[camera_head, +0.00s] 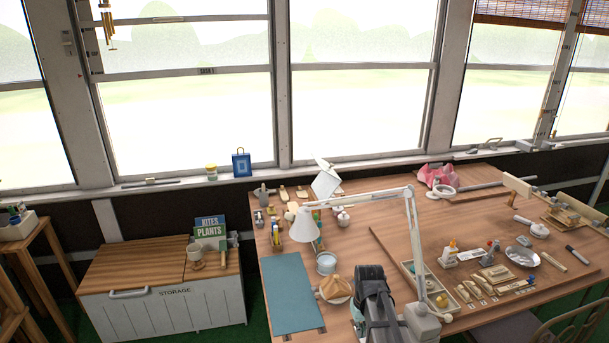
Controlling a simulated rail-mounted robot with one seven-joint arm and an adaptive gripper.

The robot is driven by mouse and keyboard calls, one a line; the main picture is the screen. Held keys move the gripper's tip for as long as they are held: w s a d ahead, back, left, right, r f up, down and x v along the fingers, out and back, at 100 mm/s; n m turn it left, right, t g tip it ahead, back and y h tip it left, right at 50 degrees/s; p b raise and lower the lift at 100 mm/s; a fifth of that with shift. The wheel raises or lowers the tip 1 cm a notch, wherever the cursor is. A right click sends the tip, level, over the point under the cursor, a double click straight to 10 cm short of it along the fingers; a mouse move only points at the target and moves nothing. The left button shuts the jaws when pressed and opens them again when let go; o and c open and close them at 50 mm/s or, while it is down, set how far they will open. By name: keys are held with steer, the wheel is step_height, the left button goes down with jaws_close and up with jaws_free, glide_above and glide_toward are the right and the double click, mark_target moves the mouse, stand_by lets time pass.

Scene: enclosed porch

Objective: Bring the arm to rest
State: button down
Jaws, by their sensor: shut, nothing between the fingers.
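My gripper (370,283) is dark and shows at the bottom centre, over the front of the wooden worktable (378,237). It is shut with nothing in it. It stands beside a round tan-topped item (337,287) on its left and the white base (422,322) of a desk lamp on its right. It hides part of the tabletop behind it. I cannot tell its height above the table.
The lamp's jointed arm (408,215) and white shade (304,225) reach over the table. A blue mat (291,292), a compartment tray (411,275) and several small items crowd the top. A storage chest (165,310) stands left, and a chair (555,325) at the lower right.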

steer(key=s+f+g+b, duration=0.1)
steer(key=s+f+g, duration=0.1)
steer(key=s+f, duration=0.8)
steer(key=s+f+m+g, duration=0.1)
steer(key=s+f+g, duration=0.1)
steer(key=s+f, duration=0.8)
steer(key=s+f+m+g+b, duration=0.1)
steer(key=s+f, duration=0.9)
steer(key=s, duration=1.1)
steer(key=shift+s+f+g+b, duration=0.3)
steer(key=shift+g, duration=0.6)
steer(key=shift+w, duration=0.1)
